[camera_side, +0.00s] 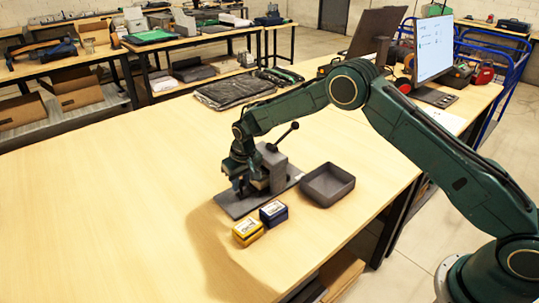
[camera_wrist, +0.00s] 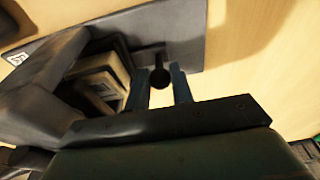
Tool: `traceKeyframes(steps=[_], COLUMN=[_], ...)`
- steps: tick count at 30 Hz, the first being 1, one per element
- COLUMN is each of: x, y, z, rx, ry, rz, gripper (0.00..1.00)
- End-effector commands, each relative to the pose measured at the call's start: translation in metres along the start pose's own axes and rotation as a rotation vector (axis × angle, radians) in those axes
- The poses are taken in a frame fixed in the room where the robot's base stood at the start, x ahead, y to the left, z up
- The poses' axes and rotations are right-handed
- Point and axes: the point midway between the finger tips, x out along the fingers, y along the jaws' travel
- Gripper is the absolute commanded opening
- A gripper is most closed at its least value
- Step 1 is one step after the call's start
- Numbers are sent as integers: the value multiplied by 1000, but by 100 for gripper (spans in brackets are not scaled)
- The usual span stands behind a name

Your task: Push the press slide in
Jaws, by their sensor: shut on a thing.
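The grey press stands on a flat dark base plate (camera_side: 234,208) on the table, with its body (camera_side: 273,170) on the right and a black-knobbed lever (camera_side: 287,132) rising from it. My gripper (camera_side: 243,188) is low over the plate, in front of the press body. In the wrist view my gripper (camera_wrist: 160,86) has its two fingers on either side of the dark round slide knob (camera_wrist: 160,78), shut on it. A light block-like part (camera_wrist: 105,85) shows inside the press. The slide itself is mostly hidden by the gripper.
A yellow box (camera_side: 248,232) and a blue box (camera_side: 273,213) sit close to the plate's front edge. An empty grey tray (camera_side: 327,185) stands to the right. The table's left side is clear.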

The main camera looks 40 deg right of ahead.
Motion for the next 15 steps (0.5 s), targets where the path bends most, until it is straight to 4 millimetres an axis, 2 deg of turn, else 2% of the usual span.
traceKeyframes(steps=[15], x=[0], y=[23], z=[0], rx=[2], ry=[1], rz=[1], gripper=[9])
